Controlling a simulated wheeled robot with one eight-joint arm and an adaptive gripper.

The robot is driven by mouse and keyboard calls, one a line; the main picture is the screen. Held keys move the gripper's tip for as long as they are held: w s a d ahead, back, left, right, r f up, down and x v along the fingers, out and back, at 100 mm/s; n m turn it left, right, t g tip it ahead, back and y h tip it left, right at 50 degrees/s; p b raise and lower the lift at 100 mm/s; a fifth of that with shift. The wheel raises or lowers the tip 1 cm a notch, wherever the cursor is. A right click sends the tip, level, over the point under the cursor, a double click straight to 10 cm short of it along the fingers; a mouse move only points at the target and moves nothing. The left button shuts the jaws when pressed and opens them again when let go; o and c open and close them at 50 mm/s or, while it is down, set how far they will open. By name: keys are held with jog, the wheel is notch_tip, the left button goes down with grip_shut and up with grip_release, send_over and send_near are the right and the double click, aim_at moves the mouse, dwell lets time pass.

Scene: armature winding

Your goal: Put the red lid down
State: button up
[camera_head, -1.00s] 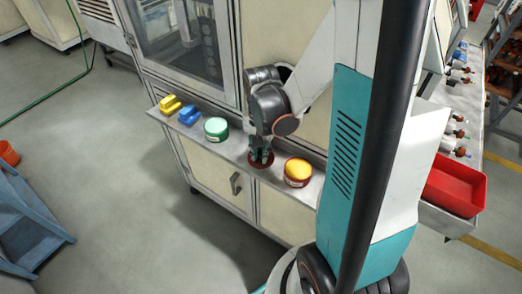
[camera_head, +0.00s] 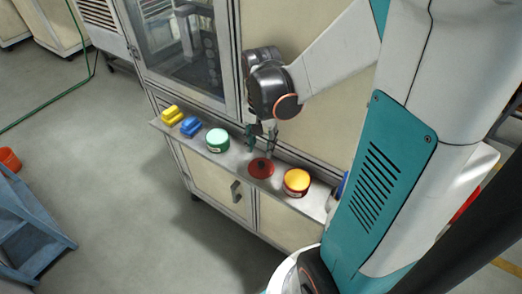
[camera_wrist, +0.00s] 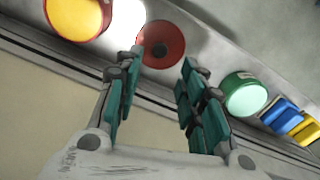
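The red lid (camera_head: 261,168) lies flat on the narrow metal shelf (camera_head: 235,158), between the green-topped container and the yellow-topped one. In the wrist view the red lid (camera_wrist: 161,45) lies beyond my fingertips, with a small dark knob at its middle. My gripper (camera_head: 262,135) is just above and behind the lid, apart from it. Its teal fingers (camera_wrist: 158,75) are spread wide with nothing between them.
On the shelf stand a green-topped container (camera_head: 217,140), a red container with a yellow top (camera_head: 297,182), a blue block (camera_head: 190,126) and a yellow block (camera_head: 172,115). A cabinet with a glass door (camera_head: 182,45) rises behind. A blue cart (camera_head: 30,235) stands at the lower left.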

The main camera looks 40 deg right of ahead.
notch_tip(320, 180, up, 4)
jog(key=shift+f+p, duration=0.15)
jog(key=shift+p, duration=0.2)
